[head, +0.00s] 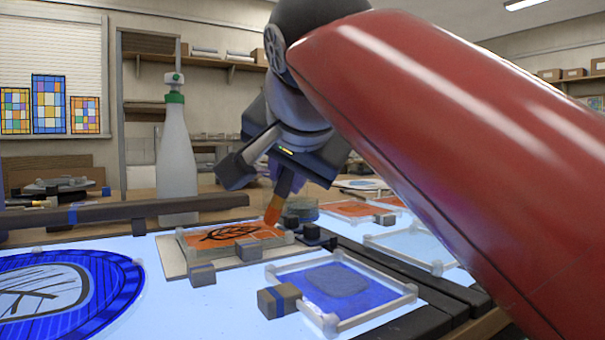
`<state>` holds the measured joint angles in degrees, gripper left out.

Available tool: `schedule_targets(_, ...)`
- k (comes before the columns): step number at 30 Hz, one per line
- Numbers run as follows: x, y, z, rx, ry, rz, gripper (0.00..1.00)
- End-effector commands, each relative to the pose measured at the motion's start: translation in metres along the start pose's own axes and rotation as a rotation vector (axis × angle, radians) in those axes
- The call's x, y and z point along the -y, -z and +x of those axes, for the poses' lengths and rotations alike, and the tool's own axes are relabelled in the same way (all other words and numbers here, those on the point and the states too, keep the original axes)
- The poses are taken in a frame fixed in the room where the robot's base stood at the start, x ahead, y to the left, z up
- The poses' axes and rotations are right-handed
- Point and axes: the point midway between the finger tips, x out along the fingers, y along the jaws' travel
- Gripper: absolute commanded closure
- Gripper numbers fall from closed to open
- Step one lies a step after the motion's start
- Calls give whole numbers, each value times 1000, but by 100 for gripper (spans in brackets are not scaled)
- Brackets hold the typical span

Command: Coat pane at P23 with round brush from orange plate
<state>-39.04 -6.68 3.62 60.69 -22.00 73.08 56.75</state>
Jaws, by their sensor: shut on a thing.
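My gripper (280,172) is shut on a brush (284,184) and holds it tilted, bristles down. The bristles (272,213) look orange and are just over the right end of an orange pane (220,234) with a black leaf drawing. I cannot tell whether they touch it. A blue pane (310,288) with a darker patch lies in a clear frame at the front. I read no P23 label, so I cannot tell which pane is at P23. I cannot single out the orange plate.
A white bottle with a green collar (176,160) stands behind a dark bar (110,212). A round blue pane (60,295) lies at left. Small blocks (278,300) sit around the panes. More framed panes (410,243) lie at right, partly behind my red arm.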

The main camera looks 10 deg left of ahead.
Motion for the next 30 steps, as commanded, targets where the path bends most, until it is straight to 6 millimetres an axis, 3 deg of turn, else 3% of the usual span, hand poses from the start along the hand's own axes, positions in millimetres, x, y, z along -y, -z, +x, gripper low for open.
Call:
schedule_targets(16, 6, 11, -5, 0, 0, 0, 100)
schedule_targets(30, 55, -13, 6, 2, 2, -2, 100)
